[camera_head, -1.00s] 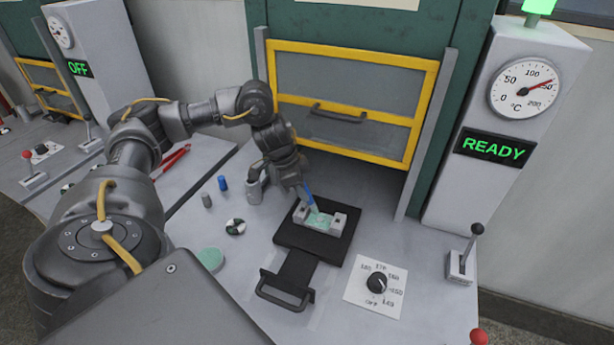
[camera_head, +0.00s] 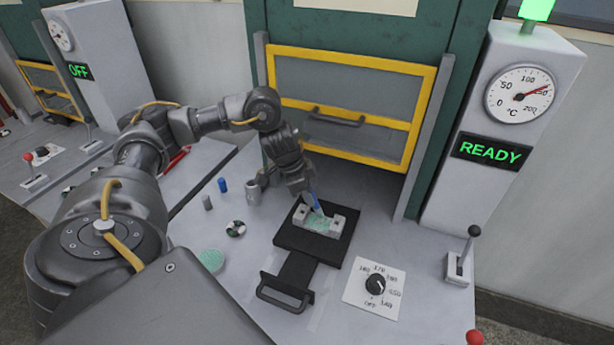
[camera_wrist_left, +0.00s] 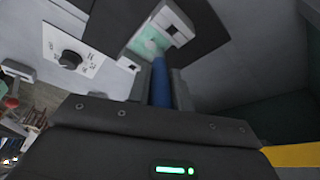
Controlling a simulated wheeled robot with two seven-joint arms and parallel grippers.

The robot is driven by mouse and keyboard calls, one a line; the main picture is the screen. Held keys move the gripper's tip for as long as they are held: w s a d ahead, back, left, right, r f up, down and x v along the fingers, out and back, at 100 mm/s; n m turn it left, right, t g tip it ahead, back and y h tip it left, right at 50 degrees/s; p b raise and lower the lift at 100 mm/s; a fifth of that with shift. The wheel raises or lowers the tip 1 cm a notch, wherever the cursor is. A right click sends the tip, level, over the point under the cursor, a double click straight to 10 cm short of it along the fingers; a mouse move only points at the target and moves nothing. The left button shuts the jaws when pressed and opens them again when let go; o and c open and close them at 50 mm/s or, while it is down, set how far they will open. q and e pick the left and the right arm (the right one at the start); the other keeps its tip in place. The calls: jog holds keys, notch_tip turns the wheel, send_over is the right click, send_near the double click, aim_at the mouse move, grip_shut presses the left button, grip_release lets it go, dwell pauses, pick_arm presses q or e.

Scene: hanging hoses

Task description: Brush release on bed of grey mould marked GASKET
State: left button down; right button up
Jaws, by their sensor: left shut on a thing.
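The grey mould (camera_head: 322,221) lies on the black sliding plate (camera_head: 286,236) in front of the press, with a speckled green film on its bed. My left gripper (camera_head: 309,194) is shut on a blue brush (camera_head: 317,204) and holds it tilted, its lower end at the mould bed. In the left wrist view the blue brush (camera_wrist_left: 160,82) runs from between the fingers to the grey mould (camera_wrist_left: 172,30). Whether the bristles touch the bed is hard to tell. The mark on the mould is not readable. My right gripper is not in view.
A press with a yellow-framed guard (camera_head: 345,60) stands behind the plate. A READY panel (camera_head: 492,151) and gauge are at right, beside a lever (camera_head: 461,262). A dial (camera_head: 376,285) is at front right. A green round pad (camera_head: 211,260) and small cylinders (camera_head: 223,185) lie at left.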

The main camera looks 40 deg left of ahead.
pick_arm(q)
jog(key=shift+d, duration=0.1)
jog(key=shift+w+d+r+p, duration=0.1)
jog(key=shift+w+d+p, duration=0.1)
jog(key=shift+d+p, duration=0.3)
jog(key=shift+w+d, duration=0.15)
jog(key=shift+d, duration=0.15)
jog(key=shift+a, duration=0.15)
jog(key=shift+s+a+p, duration=0.3)
jog(key=shift+s+a, duration=0.05)
jog(key=shift+a, duration=0.45)
jog(key=shift+a, duration=0.1)
jog(key=shift+s+a, duration=0.35)
jog(key=shift+a, duration=0.45)
